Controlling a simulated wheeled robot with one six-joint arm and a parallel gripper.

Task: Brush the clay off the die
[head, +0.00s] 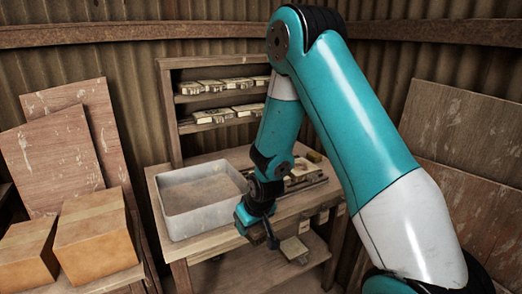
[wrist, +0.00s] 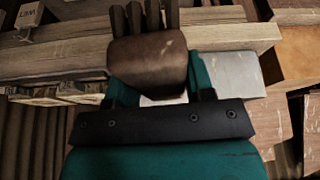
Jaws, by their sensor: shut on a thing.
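In the wrist view, my gripper (wrist: 150,88) is shut on a brown, worn block with dark tufts at its far end, which looks like a brush (wrist: 147,62). In the head view, my gripper (head: 270,232) is at the front edge of the bench, to the right of the grey tub. A thin dark piece shows at its tip there. Low pale and dark parts (head: 302,172) lie on the bench behind my arm, partly hidden by it. I cannot tell which of them is the die, nor see clay on it.
A grey open tub (head: 168,222) with brown contents stands on the bench's left. A shelf (head: 171,110) with several pale tiles stands behind. A pale square piece (head: 292,248) sits below the bench's front edge. Cardboard boxes (head: 92,240) and leaning boards are at left.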

